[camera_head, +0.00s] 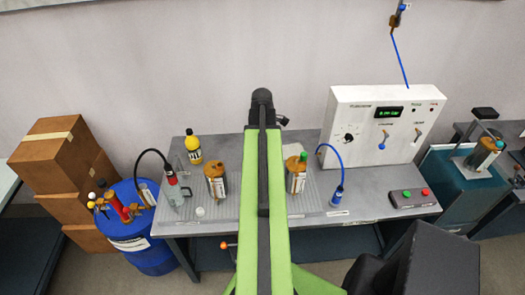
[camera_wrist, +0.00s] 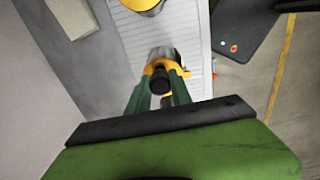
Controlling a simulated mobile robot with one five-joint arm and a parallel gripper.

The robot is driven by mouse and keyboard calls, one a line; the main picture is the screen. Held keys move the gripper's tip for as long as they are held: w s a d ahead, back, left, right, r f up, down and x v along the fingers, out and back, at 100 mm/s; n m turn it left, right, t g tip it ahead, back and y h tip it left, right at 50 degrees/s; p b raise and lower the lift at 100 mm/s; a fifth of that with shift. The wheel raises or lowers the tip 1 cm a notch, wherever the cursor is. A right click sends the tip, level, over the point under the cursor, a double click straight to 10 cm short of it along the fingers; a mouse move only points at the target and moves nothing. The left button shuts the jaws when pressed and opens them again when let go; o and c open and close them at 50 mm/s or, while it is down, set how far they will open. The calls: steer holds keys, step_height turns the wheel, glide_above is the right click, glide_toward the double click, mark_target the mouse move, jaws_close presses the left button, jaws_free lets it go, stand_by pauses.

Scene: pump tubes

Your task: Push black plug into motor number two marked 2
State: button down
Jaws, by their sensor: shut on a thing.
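In the wrist view my gripper (camera_wrist: 161,84), with dark green fingers, is shut on the black plug (camera_wrist: 160,79), a small dark round piece. Just beyond it is a motor with an orange-yellow top (camera_wrist: 166,55) and grey body. I cannot tell whether the plug touches it. In the head view one motor (camera_head: 216,183) stands left of my arm and another (camera_head: 296,181), with a green piece on top, stands right of it. My arm hides the gripper and plug there. The motor labels are too small to read, so I cannot tell which is number two.
The grey table (camera_head: 353,205) also holds a yellow bottle (camera_head: 193,149), a grey-red bottle (camera_head: 176,192), a blue-tubed connector (camera_head: 337,195), a button box (camera_head: 407,198) and a white control panel (camera_head: 385,125). A blue barrel (camera_head: 150,259) stands at left; cardboard boxes (camera_head: 60,150) are behind it.

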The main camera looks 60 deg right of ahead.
steer(key=shift+f+b, duration=1.75)
steer(key=shift+b, duration=0.05)
steer(key=c, duration=1.1)
jaws_free()
steer(key=shift+r, duration=0.1)
step_height(320, 180, up, 17)
steer(key=p, duration=1.7)
steer(key=shift+r+p, duration=0.15)
steer(key=shift+p, duration=0.15)
